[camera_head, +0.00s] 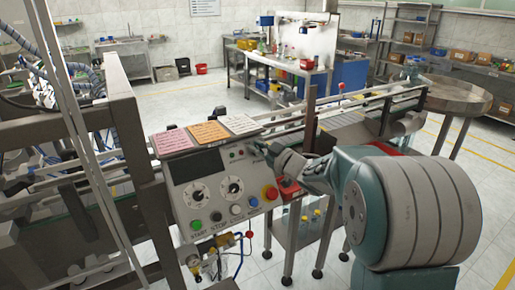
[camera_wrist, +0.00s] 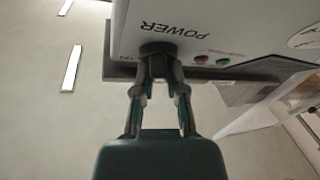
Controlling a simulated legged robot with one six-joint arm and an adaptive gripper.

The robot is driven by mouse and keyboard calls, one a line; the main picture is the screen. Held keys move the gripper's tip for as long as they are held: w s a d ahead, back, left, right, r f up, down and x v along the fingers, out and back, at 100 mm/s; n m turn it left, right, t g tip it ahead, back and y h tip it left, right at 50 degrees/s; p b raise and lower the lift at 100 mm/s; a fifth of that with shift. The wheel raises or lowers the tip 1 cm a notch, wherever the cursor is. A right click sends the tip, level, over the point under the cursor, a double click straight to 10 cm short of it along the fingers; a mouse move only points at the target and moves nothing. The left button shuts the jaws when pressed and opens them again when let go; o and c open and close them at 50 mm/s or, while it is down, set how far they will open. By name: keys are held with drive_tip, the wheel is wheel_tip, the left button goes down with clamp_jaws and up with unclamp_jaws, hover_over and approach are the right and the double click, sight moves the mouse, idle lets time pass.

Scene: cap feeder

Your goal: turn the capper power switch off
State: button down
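The capper's control panel (camera_head: 215,190) stands left of centre in the head view, with dials, buttons and a dark screen. My gripper (camera_head: 268,151) reaches its upper right edge from the right. In the wrist view the black power switch (camera_wrist: 157,47) sits just below the upside-down "POWER" label. My gripper (camera_wrist: 158,70) has its two fingertips drawn in on either side of this knob and appears shut on it. The fingertips hide part of the knob, so I cannot tell which way it points. In the head view the switch is mostly hidden by my gripper.
A red emergency button (camera_head: 270,192) sits below my gripper, near a red box (camera_head: 289,189). Small red (camera_wrist: 202,60) and green lamps are beside the switch. A conveyor (camera_head: 345,118) runs behind, to a round steel table (camera_head: 455,95).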

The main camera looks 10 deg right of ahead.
drive_tip(key=shift+f, duration=0.3)
drive_tip(key=shift+s+f+n+g+y, duration=0.15)
drive_tip(key=shift+n+g+y, duration=0.3)
drive_tip(key=shift+n, duration=0.55)
drive_tip(key=c, duration=0.7)
unclamp_jaws()
drive_tip(key=shift+d, duration=0.2)
drive_tip(key=v, duration=1.1)
drive_tip(key=shift+s+d, duration=0.15)
drive_tip(key=shift+s, duration=0.1)
